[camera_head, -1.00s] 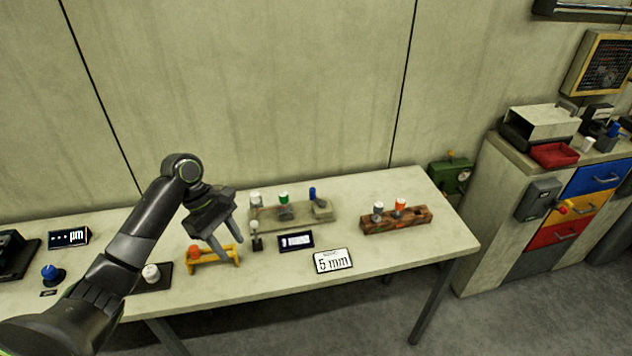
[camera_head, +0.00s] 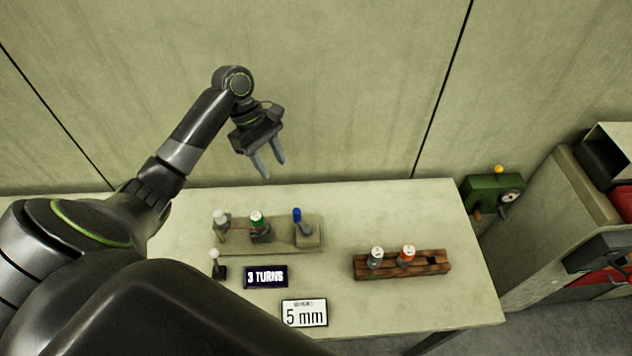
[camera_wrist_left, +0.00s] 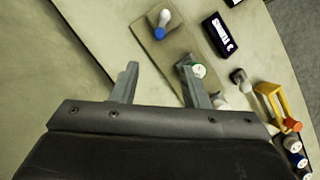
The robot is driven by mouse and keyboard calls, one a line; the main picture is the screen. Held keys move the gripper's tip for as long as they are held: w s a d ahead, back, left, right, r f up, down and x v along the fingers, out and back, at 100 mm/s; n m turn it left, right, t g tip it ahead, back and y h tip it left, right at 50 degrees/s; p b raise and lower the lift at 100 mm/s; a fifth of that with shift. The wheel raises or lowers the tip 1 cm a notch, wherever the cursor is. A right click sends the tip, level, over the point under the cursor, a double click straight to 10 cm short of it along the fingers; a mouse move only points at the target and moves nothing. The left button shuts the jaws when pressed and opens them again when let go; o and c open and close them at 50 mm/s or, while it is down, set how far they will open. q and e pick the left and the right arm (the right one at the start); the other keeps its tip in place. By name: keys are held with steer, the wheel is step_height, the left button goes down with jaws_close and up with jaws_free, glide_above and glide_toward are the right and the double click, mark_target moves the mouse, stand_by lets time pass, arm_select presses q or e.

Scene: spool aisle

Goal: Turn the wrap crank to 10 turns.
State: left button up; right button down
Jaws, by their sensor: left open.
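A grey board (camera_head: 240,247) on the table carries a white-topped post (camera_head: 221,222), a green-and-white spool (camera_head: 258,224) and a blue-handled piece on a block (camera_head: 299,222). The blue handle looks like the wrap crank. A dark display (camera_head: 266,277) in front of the board reads "3 TURNS". My left gripper (camera_head: 273,168) is open and empty, in the air above and behind the board. In the left wrist view, the board (camera_wrist_left: 181,45), the blue-tipped piece (camera_wrist_left: 160,31) and the spool (camera_wrist_left: 198,71) lie beyond the open fingers (camera_wrist_left: 159,66). My right gripper is out of view.
A small lever with a white knob (camera_head: 216,263) stands left of the display. A "5 mm" sign (camera_head: 304,313) is in front. A yellow stand (camera_wrist_left: 270,98) shows in the wrist view. The table's back right is clear.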

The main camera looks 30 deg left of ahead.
mark_target(295, 210)
arm_select(q)
steer(key=p+x, duration=0.2)
steer(key=x, duration=1.3)
steer(key=shift+d+f, duration=0.1)
steer(key=shift+f, duration=0.15)
steer(key=shift+x, duration=0.75)
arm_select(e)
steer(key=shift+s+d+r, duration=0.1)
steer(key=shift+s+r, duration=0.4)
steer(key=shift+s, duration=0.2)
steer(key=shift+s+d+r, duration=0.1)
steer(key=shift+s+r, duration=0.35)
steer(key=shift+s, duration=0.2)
arm_select(q)
steer(key=shift+c, duration=0.4)
jaws_close()
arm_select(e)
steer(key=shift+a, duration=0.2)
